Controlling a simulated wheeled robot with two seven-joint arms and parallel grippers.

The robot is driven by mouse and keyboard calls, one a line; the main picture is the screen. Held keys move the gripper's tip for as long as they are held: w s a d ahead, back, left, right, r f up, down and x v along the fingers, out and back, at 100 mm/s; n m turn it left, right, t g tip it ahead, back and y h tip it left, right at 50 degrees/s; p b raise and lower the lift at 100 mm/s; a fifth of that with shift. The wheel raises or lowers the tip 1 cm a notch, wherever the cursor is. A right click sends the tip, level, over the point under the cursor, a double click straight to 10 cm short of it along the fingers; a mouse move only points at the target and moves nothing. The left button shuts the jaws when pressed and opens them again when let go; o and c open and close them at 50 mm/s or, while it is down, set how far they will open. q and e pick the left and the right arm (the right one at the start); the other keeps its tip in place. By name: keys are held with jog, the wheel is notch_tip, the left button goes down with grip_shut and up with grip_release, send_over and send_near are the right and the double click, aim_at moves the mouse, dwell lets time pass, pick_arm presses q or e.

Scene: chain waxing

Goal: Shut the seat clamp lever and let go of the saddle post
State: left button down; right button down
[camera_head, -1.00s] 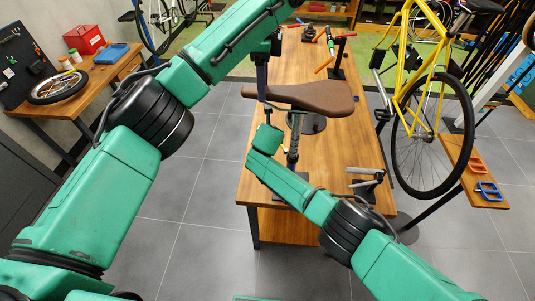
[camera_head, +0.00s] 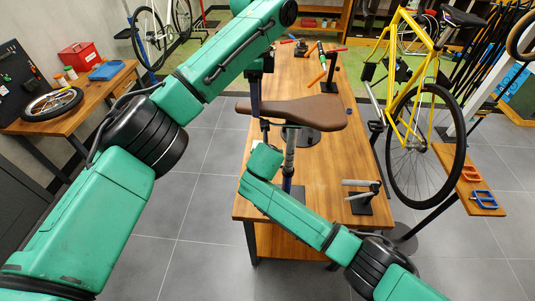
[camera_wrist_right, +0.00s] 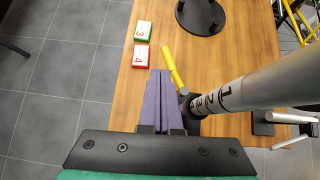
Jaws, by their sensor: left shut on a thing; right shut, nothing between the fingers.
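The brown saddle (camera_head: 315,112) stands above the wooden bench on a grey saddle post (camera_head: 290,152). My left gripper (camera_head: 255,97) comes down from above and is shut on the saddle near its narrow left end; its tips are partly hidden. In the right wrist view the post (camera_wrist_right: 250,92) shows printed numbers and runs into a dark clamp (camera_wrist_right: 188,103). A yellow lever (camera_wrist_right: 173,66) sticks out from beside the clamp. My right gripper (camera_wrist_right: 165,98) is shut and empty, its purple fingers just left of the lever and clamp. Whether fingers touch the lever, I cannot tell.
Green and red numbered blocks (camera_wrist_right: 142,43) lie at the bench edge. A round black base (camera_wrist_right: 202,14) stands beyond the lever. A small stand with a metal bar (camera_head: 362,198) is on the bench's right. A yellow bicycle (camera_head: 425,100) stands further right.

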jog(key=s+a+r+m+t+h, duration=0.1)
jog(key=s+a+r+m, duration=0.15)
jog(key=m, duration=1.15)
jog(key=s+a+r+m+t+h, duration=0.1)
jog(key=s+a+m+t, duration=0.15)
jog(key=m, duration=1.05)
jog(key=w+d+f, duration=0.4)
jog(key=w+f, duration=0.4)
jog(key=w, duration=0.1)
jog(key=shift+d+m+g, duration=0.3)
jog(key=shift+d+g, duration=0.05)
jog(key=shift+g, duration=0.1)
jog(key=shift+w, duration=0.1)
